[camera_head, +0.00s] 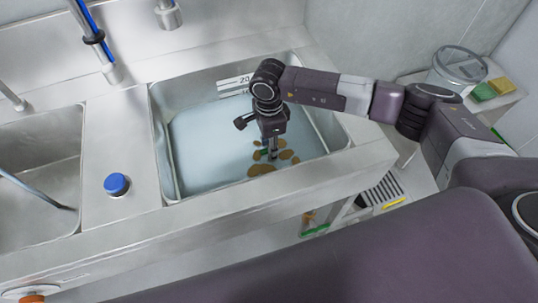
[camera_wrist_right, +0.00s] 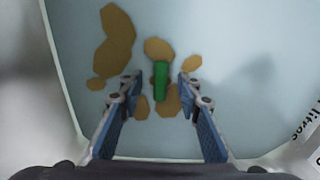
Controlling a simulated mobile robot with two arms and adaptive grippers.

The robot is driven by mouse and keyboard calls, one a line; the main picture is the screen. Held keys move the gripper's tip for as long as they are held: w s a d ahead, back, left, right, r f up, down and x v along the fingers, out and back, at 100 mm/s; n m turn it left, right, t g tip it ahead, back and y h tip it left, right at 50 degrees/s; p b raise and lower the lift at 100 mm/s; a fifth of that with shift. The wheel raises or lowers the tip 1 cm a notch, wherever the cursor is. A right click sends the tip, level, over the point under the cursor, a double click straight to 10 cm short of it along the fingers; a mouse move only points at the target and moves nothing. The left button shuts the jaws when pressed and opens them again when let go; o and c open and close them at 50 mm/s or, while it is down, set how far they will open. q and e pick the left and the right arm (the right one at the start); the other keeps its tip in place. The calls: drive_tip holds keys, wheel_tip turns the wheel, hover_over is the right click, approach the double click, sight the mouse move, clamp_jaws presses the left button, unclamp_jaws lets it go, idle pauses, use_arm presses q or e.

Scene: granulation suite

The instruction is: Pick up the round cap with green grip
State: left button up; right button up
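A green grip (camera_wrist_right: 161,80) shows as a short upright bar in the right wrist view, at the bottom of the water-filled basin or in its water. The round cap under it does not stand out clearly from the brown patches around it. In the head view a bit of green (camera_head: 262,153) shows beside my right gripper (camera_head: 271,153). My right gripper reaches down into the right basin (camera_head: 190,135). In the wrist view its blue fingers (camera_wrist_right: 160,82) are open, one on each side of the green grip, with gaps on both sides. My left gripper is not in view.
Brown patches (camera_wrist_right: 112,40) lie around the grip. The basin walls surround my right gripper. A blue round knob (camera_head: 116,184) stands on the ledge between the basins. A clear container (camera_head: 458,66) and green and yellow sponges (camera_head: 484,91) are at the right.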

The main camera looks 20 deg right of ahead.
drive_tip(key=shift+f, duration=0.75)
drive_tip(key=shift+c, duration=0.7)
clamp_jaws()
drive_tip(key=shift+w+r, duration=0.1)
drive_tip(key=shift+r, duration=0.05)
